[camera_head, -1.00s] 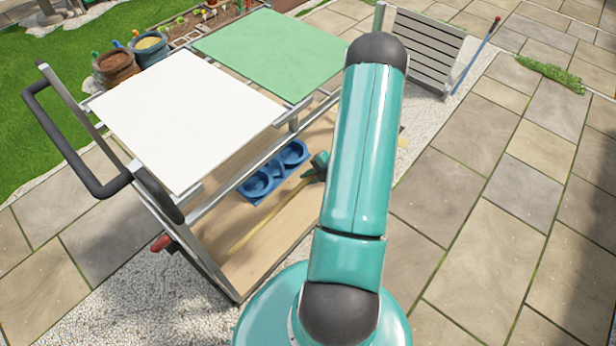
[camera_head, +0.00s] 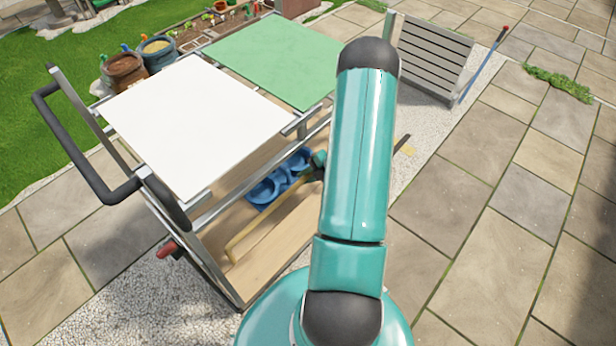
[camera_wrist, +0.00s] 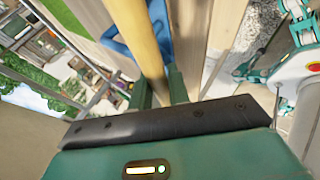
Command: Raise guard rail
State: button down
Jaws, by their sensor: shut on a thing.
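The guard rail (camera_head: 262,222) is a pale wooden bar along the near edge of the cart's lower shelf. In the head view it stands above the shelf board and slants up to the right. My gripper (camera_wrist: 162,88) is shut on the rail, which runs up between its two green fingers in the wrist view (camera_wrist: 143,35). In the head view only a bit of my gripper (camera_head: 318,165) shows, at the rail's right end; my arm hides the rest.
A blue tray with round cups (camera_head: 270,188) sits on the lower shelf (camera_head: 275,250) behind the rail. Above are a white top panel (camera_head: 190,120) and a green one (camera_head: 275,60). A black handle (camera_head: 75,150) sticks out left. Paving on the right is open.

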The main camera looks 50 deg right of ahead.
jog(key=shift+w, duration=0.15)
jog(key=c, duration=1.3)
grip_release()
jog(key=shift+c, duration=0.2)
jog(key=shift+r, duration=0.1)
jog(key=v, duration=1.3)
jog(key=shift+s+d+r, duration=0.1)
jog(key=shift+s+r, duration=0.15)
jog(key=shift+s, duration=0.05)
